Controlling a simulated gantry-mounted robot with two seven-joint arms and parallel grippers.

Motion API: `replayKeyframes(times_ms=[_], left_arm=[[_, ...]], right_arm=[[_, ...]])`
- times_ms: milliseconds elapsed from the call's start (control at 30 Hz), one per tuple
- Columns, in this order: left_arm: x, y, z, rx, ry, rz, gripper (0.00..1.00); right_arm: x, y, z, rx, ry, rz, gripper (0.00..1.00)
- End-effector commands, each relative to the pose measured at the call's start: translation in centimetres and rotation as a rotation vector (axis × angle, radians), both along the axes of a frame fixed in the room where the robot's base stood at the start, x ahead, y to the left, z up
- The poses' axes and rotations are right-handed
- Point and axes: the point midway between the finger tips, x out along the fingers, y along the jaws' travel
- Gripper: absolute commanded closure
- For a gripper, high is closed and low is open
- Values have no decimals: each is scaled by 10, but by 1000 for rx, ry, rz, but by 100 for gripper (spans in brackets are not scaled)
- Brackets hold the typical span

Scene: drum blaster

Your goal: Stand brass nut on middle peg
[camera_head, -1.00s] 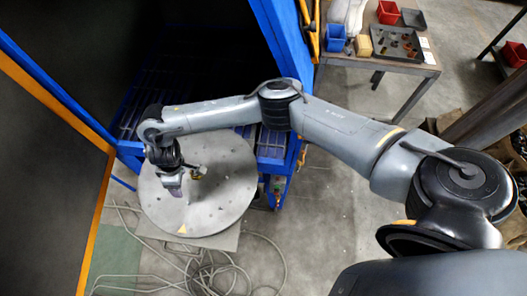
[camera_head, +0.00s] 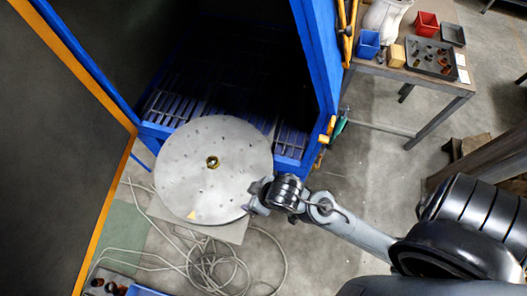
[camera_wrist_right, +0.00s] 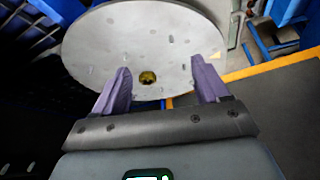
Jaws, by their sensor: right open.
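The brass nut (camera_head: 213,162) is on the middle of the round grey turntable (camera_head: 185,185), apart from any gripper. It also shows in the right wrist view (camera_wrist_right: 148,77), with a dark opening at its centre. It appears to sit at the middle peg's place, but the peg itself is not distinguishable, so I cannot tell how they fit. My right gripper (camera_head: 258,196) is at the turntable's right edge, away from the nut. In the right wrist view its two purple fingers (camera_wrist_right: 160,76) are spread and empty, with the nut beyond them. My left gripper is not in view.
The blue blast cabinet (camera_head: 318,80) opens behind the turntable. Small pegs dot the turntable top. Cables (camera_head: 215,265) lie on the floor in front. A workbench (camera_head: 425,80) with bins and a tray (camera_head: 430,57) of parts stands at back right.

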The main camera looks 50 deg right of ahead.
Motion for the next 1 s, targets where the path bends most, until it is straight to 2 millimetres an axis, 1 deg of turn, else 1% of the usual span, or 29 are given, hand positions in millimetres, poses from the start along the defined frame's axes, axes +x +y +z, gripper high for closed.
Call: replayKeyframes(times_ms=[33,100,200,300,633,733,867,967,1000], left_arm=[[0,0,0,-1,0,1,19],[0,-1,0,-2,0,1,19],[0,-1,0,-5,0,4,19],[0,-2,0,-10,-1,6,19],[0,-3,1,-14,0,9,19],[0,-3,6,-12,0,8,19],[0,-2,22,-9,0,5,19],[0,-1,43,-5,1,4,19],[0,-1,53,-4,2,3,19]], right_arm=[[-18,-17,-1,-15,39,-30,26],[-35,-34,-1,-34,80,-55,26],[-51,-51,0,-50,119,-78,26],[-59,-58,1,-58,138,-88,26],[-60,-59,1,-59,140,-89,26],[-60,-59,6,-59,140,-89,26],[-60,-59,23,-59,140,-89,26],[-60,-59,44,-59,140,-89,26],[-60,-58,54,-59,140,-89,26]])
